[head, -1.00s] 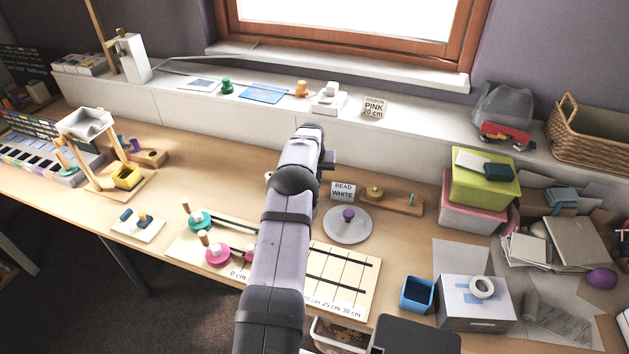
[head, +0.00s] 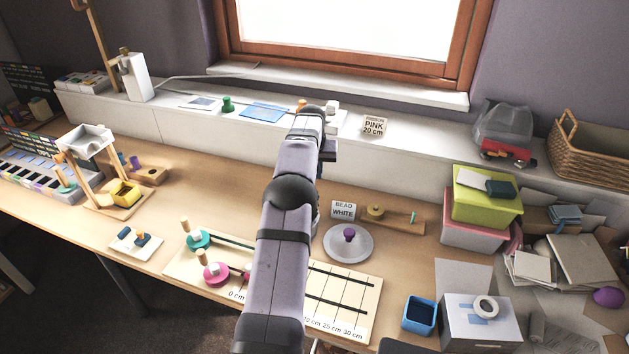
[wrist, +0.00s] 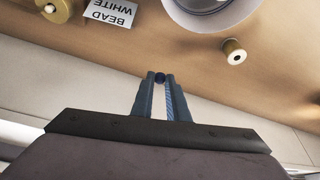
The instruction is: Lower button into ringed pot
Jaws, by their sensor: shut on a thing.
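My gripper (wrist: 160,84) shows in the wrist view, its two fingers shut on a small dark blue round thing (wrist: 160,77) at the tips, which looks like the button. A white round vessel with a bluish-grey inside (wrist: 212,6), likely the pot, is cut off at the top edge of the wrist view. In the head view my arm hides the gripper, the held thing and most of the pot.
A wooden peg with a white top (wrist: 235,52) stands near the pot. A raised white ledge (head: 215,125) runs along the back. A ruled board (head: 345,290) lies in front.

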